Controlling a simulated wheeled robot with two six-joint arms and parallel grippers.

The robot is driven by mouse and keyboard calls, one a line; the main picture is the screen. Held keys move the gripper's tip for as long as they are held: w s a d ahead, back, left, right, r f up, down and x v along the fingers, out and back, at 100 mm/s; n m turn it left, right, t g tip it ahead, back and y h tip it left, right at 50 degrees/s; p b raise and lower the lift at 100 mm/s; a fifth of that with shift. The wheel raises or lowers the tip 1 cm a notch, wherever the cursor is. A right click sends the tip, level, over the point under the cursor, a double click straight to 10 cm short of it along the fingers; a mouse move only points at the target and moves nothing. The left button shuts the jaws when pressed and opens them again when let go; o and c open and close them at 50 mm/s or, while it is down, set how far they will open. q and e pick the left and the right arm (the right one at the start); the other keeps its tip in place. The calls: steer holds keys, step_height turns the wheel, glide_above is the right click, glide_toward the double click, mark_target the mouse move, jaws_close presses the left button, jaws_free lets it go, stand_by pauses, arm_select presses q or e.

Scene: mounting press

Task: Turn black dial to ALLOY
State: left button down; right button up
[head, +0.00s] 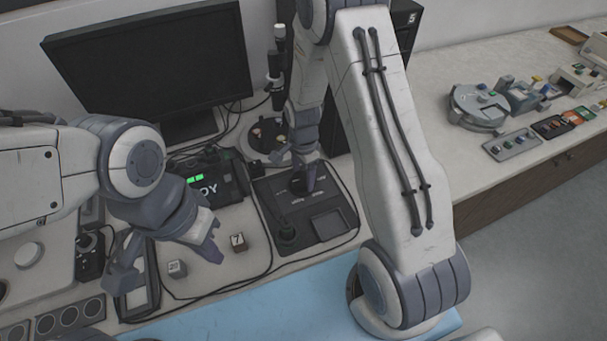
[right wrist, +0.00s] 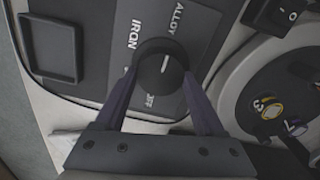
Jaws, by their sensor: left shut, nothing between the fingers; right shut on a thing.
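The black dial (right wrist: 160,67) sits on a dark panel, with the labels IRON, ALLOY (right wrist: 181,17) and OFF around it. Its white line lies slanted between the ALLOY side and the OFF side; I cannot tell which end is the pointer. My right gripper (right wrist: 161,75) is shut on the dial, one finger on each side; in the head view it reaches down onto the panel (head: 330,195) and largely hides the dial. My left gripper (head: 209,250) is shut and empty above the table.
Two small numbered cubes, a grey one (head: 177,268) and a brown one (head: 238,242), lie near my left gripper. A monitor (head: 150,62) stands behind. Cables loop around the panel. A blue mat (head: 270,306) lies in front. More devices (head: 480,105) stand at the right.

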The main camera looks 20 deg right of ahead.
mark_target(303, 178)
steer(key=shift+w, duration=0.1)
stand_by(0.4)
steer(key=o, duration=1.4)
steer(key=shift+c, duration=0.2)
step_height(303, 178, up, 11)
steer(key=b, duration=0.1)
steer(key=shift+f, duration=0.2)
steer(key=s+a+r+n, duration=0.8)
steer(key=s+a+n, duration=0.4)
steer(key=s+a+r+n+y, duration=0.1)
steer(key=s+a+r+n, duration=0.1)
steer(key=s+n, duration=0.8)
steer(key=shift+s+n, duration=0.4)
steer(key=shift+s, duration=0.65)
